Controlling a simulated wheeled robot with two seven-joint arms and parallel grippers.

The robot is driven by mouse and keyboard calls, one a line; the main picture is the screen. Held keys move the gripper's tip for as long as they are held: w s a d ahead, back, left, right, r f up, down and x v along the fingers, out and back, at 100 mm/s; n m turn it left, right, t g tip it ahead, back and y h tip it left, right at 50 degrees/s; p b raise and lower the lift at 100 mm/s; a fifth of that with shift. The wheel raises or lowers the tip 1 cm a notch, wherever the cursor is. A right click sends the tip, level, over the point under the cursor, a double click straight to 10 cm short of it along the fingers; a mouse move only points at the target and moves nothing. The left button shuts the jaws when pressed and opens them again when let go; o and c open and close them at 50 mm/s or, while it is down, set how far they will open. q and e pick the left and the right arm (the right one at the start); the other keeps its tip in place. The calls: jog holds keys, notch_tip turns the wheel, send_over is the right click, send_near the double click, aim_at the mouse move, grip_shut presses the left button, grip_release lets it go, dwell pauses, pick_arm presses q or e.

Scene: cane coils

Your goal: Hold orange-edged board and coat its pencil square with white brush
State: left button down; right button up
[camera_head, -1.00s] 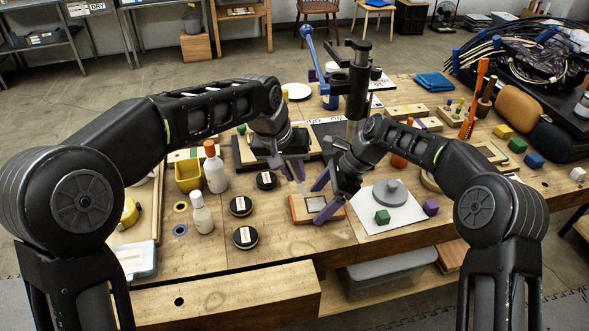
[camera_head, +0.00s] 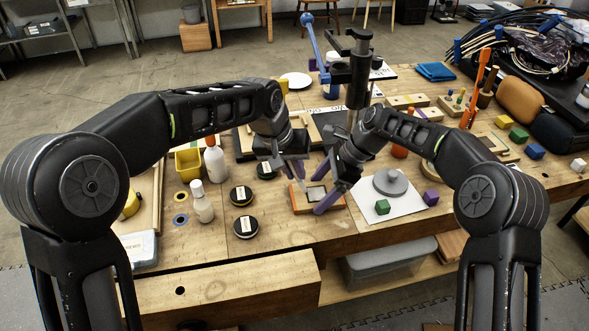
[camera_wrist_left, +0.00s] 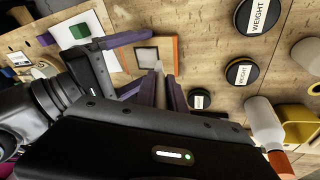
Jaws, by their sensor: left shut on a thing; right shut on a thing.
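The orange-edged board (camera_head: 302,207) lies flat on the workbench in front of my arms. It also shows in the left wrist view (camera_wrist_left: 175,52), with its pencil square (camera_wrist_left: 146,57) outlined dark and its inside greyish. My right gripper (camera_head: 325,190) is shut on the board, its purple fingers at the board's right part. My left gripper (camera_head: 298,175) is above the board, shut on the white brush. In the left wrist view the brush's pale tip (camera_wrist_left: 158,66) is beside the square's edge; I cannot tell whether it touches. Most of the brush is hidden by the fingers.
Black weight discs (camera_head: 241,196) and white bottles (camera_head: 203,205) stand left of the board. A dark post stands behind. The bench's front edge is close.

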pick_arm(q)
jog(key=shift+f, duration=0.55)
jog(key=shift+w+d, duration=0.2)
jog(key=shift+d, duration=0.85)
jog(key=shift+d, duration=0.15)
jog(key=shift+w+d, duration=0.25)
jog(key=shift+d, duration=0.6)
jog(key=shift+w+d, duration=0.25)
jog(key=shift+d, duration=0.8)
jog(key=shift+a, duration=0.1)
